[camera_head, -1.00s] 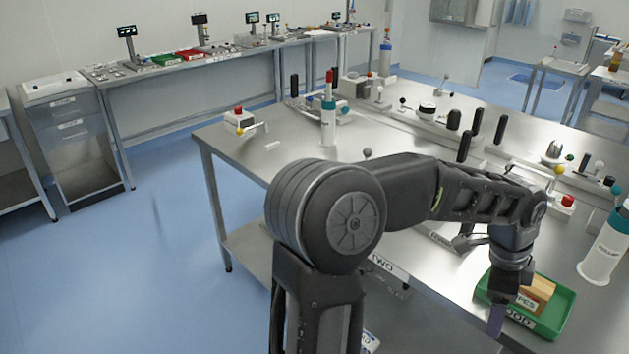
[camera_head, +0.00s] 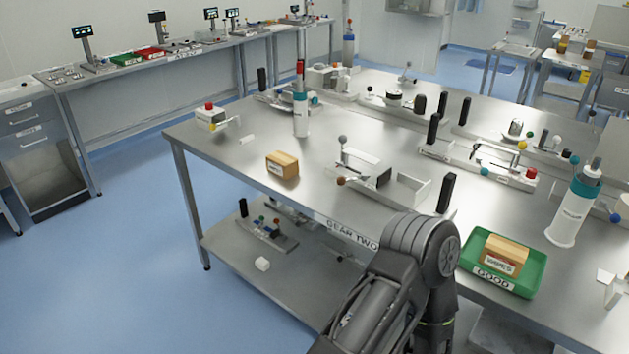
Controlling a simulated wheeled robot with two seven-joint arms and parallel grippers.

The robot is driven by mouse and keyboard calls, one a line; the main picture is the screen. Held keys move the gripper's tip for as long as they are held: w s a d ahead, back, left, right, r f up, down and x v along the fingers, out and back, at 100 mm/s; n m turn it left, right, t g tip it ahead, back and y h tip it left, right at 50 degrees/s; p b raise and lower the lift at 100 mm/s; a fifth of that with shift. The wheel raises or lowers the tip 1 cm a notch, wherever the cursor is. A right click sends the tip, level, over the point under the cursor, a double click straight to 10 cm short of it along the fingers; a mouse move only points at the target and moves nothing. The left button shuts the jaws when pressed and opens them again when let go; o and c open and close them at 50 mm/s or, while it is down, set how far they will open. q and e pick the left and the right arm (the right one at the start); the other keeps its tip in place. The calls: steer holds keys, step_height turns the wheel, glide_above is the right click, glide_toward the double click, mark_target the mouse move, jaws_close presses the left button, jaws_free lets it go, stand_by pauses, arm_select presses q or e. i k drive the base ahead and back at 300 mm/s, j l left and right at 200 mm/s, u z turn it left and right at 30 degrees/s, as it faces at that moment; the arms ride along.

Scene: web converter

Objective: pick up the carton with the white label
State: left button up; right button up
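A small tan carton (camera_head: 282,165) stands on the steel table near its front edge, left of the middle. A pale patch shows on its front, but I cannot read it. A second tan carton (camera_head: 504,256) sits in a green tray (camera_head: 526,286) at the front right. Its front bears a white label with printing too small to read surely. One of my arms (camera_head: 420,262) rises at the bottom right, just in front of the table. Neither gripper is in view.
The steel table (camera_head: 238,166) holds a white fixture (camera_head: 400,187) with black posts, a white bottle with a teal top (camera_head: 572,212), and a red-topped bottle (camera_head: 300,115). Bare steel surrounds the left carton. A lower shelf (camera_head: 300,265) lies beneath.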

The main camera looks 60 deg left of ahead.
mark_target(285, 166)
steer(key=i+u, duration=0.1)
steer(key=i, duration=0.8)
steer(key=u, duration=2.55)
steer(key=z, duration=0.6)
steer(key=i+j+z, duration=0.1)
steer(key=j+z, duration=0.2)
steer(key=z, duration=0.15)
steer(key=j+z, duration=0.4)
steer(key=i+j+z, duration=0.1)
steer(key=j+z, duration=0.2)
steer(key=z, duration=0.15)
steer(key=j+z, duration=0.4)
steer(key=k+j, duration=0.1)
steer(key=j, duration=0.25)
steer(key=k+j+z, duration=0.1)
steer(key=j, duration=0.3)
steer(key=k+j, duration=0.15)
steer(key=j, duration=0.2)
steer(key=k+j+z, duration=0.15)
steer(key=j, duration=0.2)
steer(key=k+j, duration=0.1)
steer(key=j, duration=0.25)
steer(key=k+j+z, duration=0.1)
steer(key=j, duration=0.25)
